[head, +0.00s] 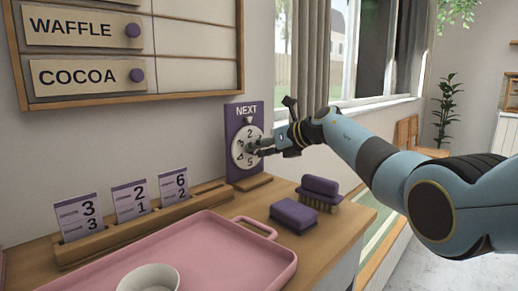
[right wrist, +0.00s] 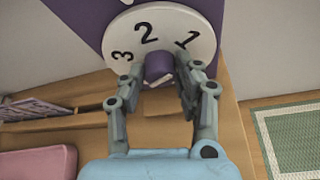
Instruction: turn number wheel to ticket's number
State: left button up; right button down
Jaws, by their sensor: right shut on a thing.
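The number wheel (head: 238,151) is a round white dial on a purple board headed NEXT, standing upright at the back of the counter. Its 2 shows close under the white pointer at the top; a 5 shows near the bottom. The right wrist view shows 3, 2 and 1 on the wheel (right wrist: 178,22). My right gripper (head: 255,149) is shut on the wheel's purple knob (right wrist: 158,66), hiding part of the dial. Three tickets stand in a wooden holder: the left reads 3 (head: 77,217), the middle 2 (head: 131,200), the right 6 (head: 174,188). My left gripper is out of view.
A pink tray (head: 225,225) with a white bowl (head: 150,277) lies in front of the ticket holder (head: 105,237). A purple block (head: 293,214) and a purple-backed brush (head: 320,187) sit right of the tray. A menu board (head: 190,50) hangs above.

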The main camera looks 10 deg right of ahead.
jog(key=c, duration=0.9)
grip_release()
jog(key=shift+c, duration=0.2)
jog(key=v, duration=1.2)
